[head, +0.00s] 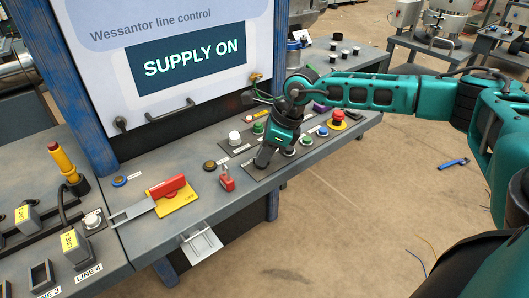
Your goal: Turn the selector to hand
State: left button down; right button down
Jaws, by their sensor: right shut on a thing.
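My right gripper (263,160) reaches down from the right onto the control panel (258,174). The sign above (194,58) reads "SUPPLY ON". My left gripper is not in view.
Right of my gripper are a green button (306,140), a blue button (322,131) and a red mushroom button (337,118). Behind it are a white button (234,138) and a green one (257,128). A red padlock (226,180) and a red-handled switch (168,186) stand left.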

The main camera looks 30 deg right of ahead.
jog(key=shift+m, duration=0.3)
jog(key=shift+m+p, duration=0.3)
jog(key=shift+s+a+m+t+h, duration=0.1)
jog(key=shift+m+t+h, duration=0.4)
jog(key=shift+m, duration=0.6)
jog(key=m, duration=0.2)
jog(key=m+h, duration=0.1)
jog(key=m, duration=0.1)
jog(key=shift+a+t+h, duration=0.15)
jog(key=shift+t+h, duration=0.15)
jog(key=shift+t, duration=0.1)
jog(key=shift+m+b, duration=0.35)
jog(key=shift+m, duration=0.25)
jog(key=c, duration=1.1)
grip_release()
jog(key=shift+c, duration=0.2)
